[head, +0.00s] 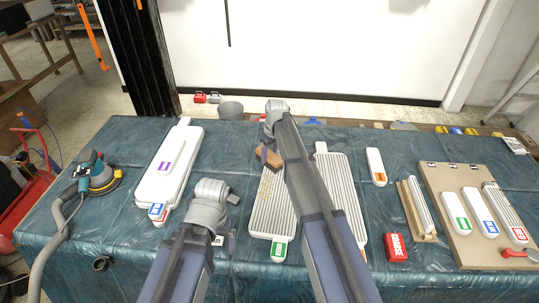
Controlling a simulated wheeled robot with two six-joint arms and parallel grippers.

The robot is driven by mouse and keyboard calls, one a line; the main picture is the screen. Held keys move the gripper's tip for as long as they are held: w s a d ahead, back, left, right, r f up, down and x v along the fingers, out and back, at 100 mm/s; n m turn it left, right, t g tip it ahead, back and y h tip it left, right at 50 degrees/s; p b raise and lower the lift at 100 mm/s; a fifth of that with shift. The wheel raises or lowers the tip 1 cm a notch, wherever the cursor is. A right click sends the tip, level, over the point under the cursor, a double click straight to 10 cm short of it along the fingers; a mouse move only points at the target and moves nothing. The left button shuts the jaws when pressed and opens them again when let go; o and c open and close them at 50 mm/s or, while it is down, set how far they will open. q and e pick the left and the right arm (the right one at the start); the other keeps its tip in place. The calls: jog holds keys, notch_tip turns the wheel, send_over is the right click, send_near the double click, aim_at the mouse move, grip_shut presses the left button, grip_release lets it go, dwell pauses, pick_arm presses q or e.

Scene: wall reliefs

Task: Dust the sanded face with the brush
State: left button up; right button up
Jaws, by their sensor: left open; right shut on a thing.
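The brush (268,158), a brown piece seen small, is held by my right gripper (266,150) over the upper part of a grey ribbed panel (281,212). The panel has a brownish, dusty-looking patch on its left side and a green label at its front end. My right arm hides much of the panel's right side. I cannot tell whether the bristles touch the face. My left gripper (229,240) is open and empty, left of the ribbed panel, partly hidden by its wrist.
A second ribbed panel (346,200) lies to the right. A white panel (157,188) and a sander (101,181) with a hose are on the left. A red block (397,248) and a brown board (484,244) with labelled pieces are on the right of the blue-covered table (120,225).

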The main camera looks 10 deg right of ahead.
jog(key=shift+r, duration=0.1)
notch_tip(320, 180, up, 3)
jog(key=p, duration=0.3)
dwell(0.3)
